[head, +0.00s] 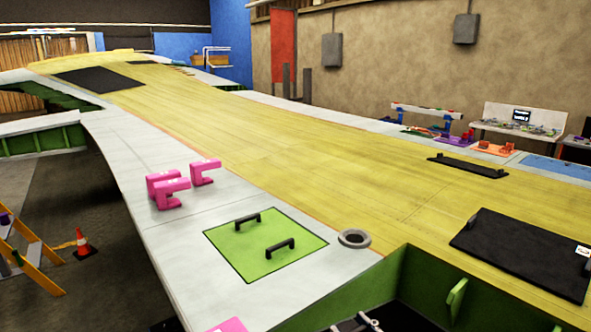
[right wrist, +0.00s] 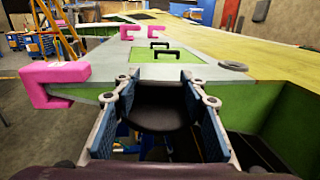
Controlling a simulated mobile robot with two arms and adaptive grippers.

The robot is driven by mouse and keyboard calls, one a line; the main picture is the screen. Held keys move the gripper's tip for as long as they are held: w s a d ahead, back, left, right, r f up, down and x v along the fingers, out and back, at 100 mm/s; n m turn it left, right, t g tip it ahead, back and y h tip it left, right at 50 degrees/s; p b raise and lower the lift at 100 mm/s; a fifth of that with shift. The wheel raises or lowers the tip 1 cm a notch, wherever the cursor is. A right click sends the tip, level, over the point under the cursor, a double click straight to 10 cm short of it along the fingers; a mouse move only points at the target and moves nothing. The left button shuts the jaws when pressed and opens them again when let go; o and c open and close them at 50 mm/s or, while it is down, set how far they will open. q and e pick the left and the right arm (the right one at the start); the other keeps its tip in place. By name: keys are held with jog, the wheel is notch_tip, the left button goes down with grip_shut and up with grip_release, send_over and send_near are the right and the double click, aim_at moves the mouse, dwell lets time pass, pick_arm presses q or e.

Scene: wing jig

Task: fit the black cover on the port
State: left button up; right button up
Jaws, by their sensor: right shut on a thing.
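The port is a grey ring (head: 354,238) with a dark opening, set in the pale border of the wing beside the green panel. It also shows in the right wrist view (right wrist: 233,66), ahead and to the right of the fingers. My right gripper (right wrist: 160,92) is shut on the black cover (right wrist: 160,112), a dark round piece between the blue-padded fingers. It is held apart from the port, on the near side of the wing edge. In the head view only a small part of the right gripper (head: 358,323) shows at the bottom edge; the cover is hidden there. My left gripper is not in view.
A green panel (head: 265,257) with two black handles lies left of the port. Pink clamps (head: 168,188) stand along the wing's left edge, one (right wrist: 55,84) near the gripper. A black panel (head: 520,250) lies at right. An open green-walled bay (head: 395,285) is in front.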

jog(key=s+d+f+m+t+h+b, duration=0.1)
jog(key=s+d+f+m+h+b, duration=0.1)
jog(key=s, duration=0.5)
jog(key=s+d+f+m+t+h+b, duration=0.1)
jog(key=s+d+f+m+h+b, duration=0.1)
jog(key=s, duration=0.6)
jog(key=d+f+m+h, duration=0.1)
jog(key=d+f+h, duration=0.1)
jog(key=d+h, duration=0.1)
jog(key=shift+d+m+h, duration=0.4)
jog(key=shift+h, duration=0.5)
jog(key=shift+s, duration=0.1)
